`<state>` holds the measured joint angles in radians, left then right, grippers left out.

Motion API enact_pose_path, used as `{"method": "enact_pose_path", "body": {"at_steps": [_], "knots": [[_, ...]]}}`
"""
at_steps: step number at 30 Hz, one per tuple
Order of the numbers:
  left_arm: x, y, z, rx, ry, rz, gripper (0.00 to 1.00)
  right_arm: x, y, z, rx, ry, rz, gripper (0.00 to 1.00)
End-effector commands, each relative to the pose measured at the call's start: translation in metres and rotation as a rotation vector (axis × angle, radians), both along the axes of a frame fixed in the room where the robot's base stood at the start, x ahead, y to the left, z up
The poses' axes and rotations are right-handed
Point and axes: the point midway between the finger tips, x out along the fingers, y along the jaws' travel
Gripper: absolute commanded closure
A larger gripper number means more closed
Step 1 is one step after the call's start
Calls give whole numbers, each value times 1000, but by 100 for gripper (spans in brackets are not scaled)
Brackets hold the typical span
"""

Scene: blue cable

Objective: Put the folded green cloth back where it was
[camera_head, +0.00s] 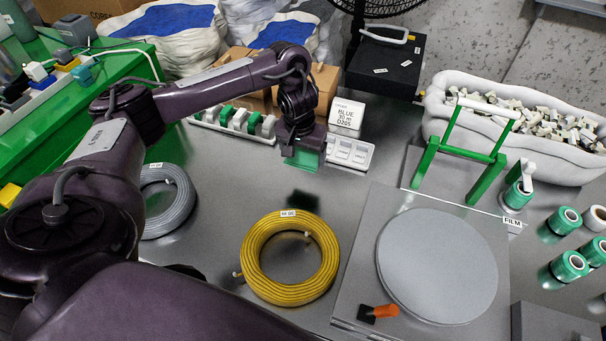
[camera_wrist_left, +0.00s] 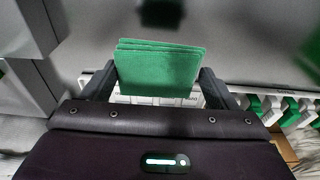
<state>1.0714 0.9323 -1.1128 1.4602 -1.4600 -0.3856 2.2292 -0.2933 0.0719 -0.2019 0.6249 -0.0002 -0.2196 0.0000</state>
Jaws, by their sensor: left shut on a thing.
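The folded green cloth (camera_head: 301,161) hangs below my left gripper (camera_head: 304,152) in the head view, above the grey metal table (camera_head: 215,215). In the left wrist view the cloth (camera_wrist_left: 158,68) shows several stacked layers and sits between the two dark fingers of my left gripper (camera_wrist_left: 158,80), which is shut on it. A dark shadow or reflection lies on the table below it, so the cloth appears held clear of the surface. My right gripper is not in view.
A yellow cable coil (camera_head: 256,280) and a grey coil (camera_head: 184,211) lie on the table. Behind the cloth are a white label tray (camera_head: 352,152), a white box (camera_head: 346,114) and a strip of green and white pieces (camera_head: 232,122). A round grey turntable (camera_head: 437,262) stands right.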

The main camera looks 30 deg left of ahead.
Motion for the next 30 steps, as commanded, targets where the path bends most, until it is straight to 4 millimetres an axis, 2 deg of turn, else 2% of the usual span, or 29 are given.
{"method": "enact_pose_path", "body": {"at_steps": [1,3,10,14,17,21,30], "knots": [[-1,-1,-22,-3,4,1,40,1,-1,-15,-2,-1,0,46],[-1,-1,-35,-3,2,1,40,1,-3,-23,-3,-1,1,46],[0,-1,-53,-1,1,0,40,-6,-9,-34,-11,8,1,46],[-1,-1,-75,-2,3,0,40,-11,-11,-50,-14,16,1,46],[0,-1,-88,-1,2,0,40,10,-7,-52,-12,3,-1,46],[0,-1,-92,-1,0,-1,40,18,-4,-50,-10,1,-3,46],[0,0,-92,-1,1,0,40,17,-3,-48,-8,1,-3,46]]}}
